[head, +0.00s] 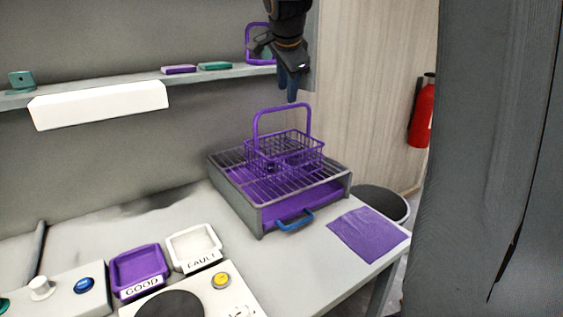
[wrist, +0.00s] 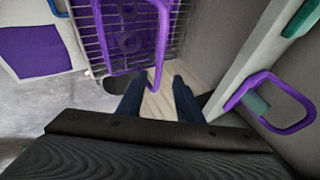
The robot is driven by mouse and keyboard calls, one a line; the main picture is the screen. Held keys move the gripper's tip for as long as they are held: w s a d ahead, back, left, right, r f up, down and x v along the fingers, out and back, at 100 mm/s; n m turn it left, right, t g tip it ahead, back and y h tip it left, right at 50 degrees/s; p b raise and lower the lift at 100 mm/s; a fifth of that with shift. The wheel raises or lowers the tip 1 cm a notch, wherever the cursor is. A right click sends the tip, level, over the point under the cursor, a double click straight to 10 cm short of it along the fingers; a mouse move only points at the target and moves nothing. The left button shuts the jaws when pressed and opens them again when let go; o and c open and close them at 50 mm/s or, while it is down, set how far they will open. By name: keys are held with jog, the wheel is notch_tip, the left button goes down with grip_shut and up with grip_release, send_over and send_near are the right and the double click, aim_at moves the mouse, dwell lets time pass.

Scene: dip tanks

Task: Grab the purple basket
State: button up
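The purple wire basket (head: 284,155) with a tall loop handle stands upright on a grey wire rack over a drain box (head: 237,205). In the wrist view the purple basket (wrist: 126,28) is at the top, its handle (wrist: 161,45) reaching down toward the finger gap. My gripper (head: 290,95) points down above the basket, close to the handle top. In the wrist view my gripper (wrist: 156,88) has its two blue fingers apart, with the handle's end showing between them. I cannot tell whether the handle is inside the grip or below it.
Another purple handle (head: 248,45) hangs at the shelf (head: 120,88) behind my gripper. A purple cloth (head: 368,234) lies at the table's right edge. GOOD (head: 139,270) and FAULT (head: 194,247) trays stand in front. A dark bin (head: 380,203) is beside the table.

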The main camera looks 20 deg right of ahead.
jog(key=a+x, duration=0.1)
jog(key=x, duration=1.1)
jog(key=shift+a+f+b, duration=0.15)
jog(key=shift+f+b, duration=0.2)
jog(key=shift+b, duration=0.05)
jog(key=shift+s, duration=0.15)
grip_shut()
dwell(0.9)
